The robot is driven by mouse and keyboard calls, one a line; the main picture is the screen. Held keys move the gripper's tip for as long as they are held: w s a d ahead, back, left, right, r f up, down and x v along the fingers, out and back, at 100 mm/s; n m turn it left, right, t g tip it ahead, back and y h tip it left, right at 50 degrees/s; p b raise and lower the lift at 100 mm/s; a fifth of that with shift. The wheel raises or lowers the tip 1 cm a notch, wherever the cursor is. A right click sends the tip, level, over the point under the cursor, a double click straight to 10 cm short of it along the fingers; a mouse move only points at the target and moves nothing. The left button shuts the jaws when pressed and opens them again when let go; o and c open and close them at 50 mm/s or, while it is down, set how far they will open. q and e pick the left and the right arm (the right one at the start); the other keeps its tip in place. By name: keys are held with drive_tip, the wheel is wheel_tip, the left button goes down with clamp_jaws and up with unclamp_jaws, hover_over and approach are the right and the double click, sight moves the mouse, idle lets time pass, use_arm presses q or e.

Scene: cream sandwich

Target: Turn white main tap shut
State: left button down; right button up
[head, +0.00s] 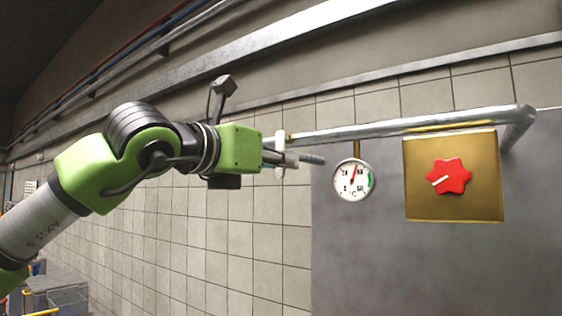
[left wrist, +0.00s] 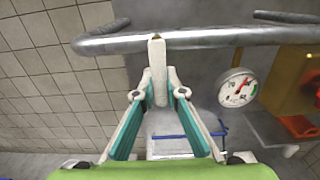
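The white main tap (head: 280,152) is a narrow white lever at the left end of the metal pipe, and it hangs down. In the left wrist view the white tap (left wrist: 157,70) hangs upright below the pipe, with its lower end between my fingertips. My left gripper (head: 300,158) reaches it from the left, and its fingers overlap the lever in the head view. In the left wrist view the left gripper (left wrist: 159,95) has its fingers apart, one on each side of the lever, with narrow gaps visible. My right gripper is out of view.
A metal pipe (head: 410,126) runs right from the tap. A round temperature gauge (head: 353,180) hangs below it. A brass box (head: 454,206) with a red knob (head: 449,176) is farther right. A tiled wall (head: 225,240) stands behind. Crates (head: 65,299) are at lower left.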

use_arm(q)
drive_tip(key=shift+f+b, duration=0.1)
drive_tip(key=shift+b, duration=0.4)
drive_tip(key=shift+s+d+r+n+b, duration=0.2)
drive_tip(key=shift+s+d+n+b, duration=0.1)
drive_tip(key=shift+n+b, duration=0.9)
drive_tip(key=shift+s+d+r+n+b, duration=0.2)
drive_tip(key=shift+d+n+b, duration=0.15)
drive_tip(key=shift+n+b, duration=0.9)
drive_tip(key=shift+s+d+r+n+b, duration=0.15)
drive_tip(key=shift+s+d+n+b, duration=0.15)
drive_tip(key=shift+n+b, duration=0.9)
drive_tip(key=shift+r, duration=0.1)
drive_tip(key=c, duration=2)
unclamp_jaws()
drive_tip(key=shift+w, duration=0.1)
drive_tip(key=shift+c, duration=0.2)
drive_tip(key=v, duration=1.2)
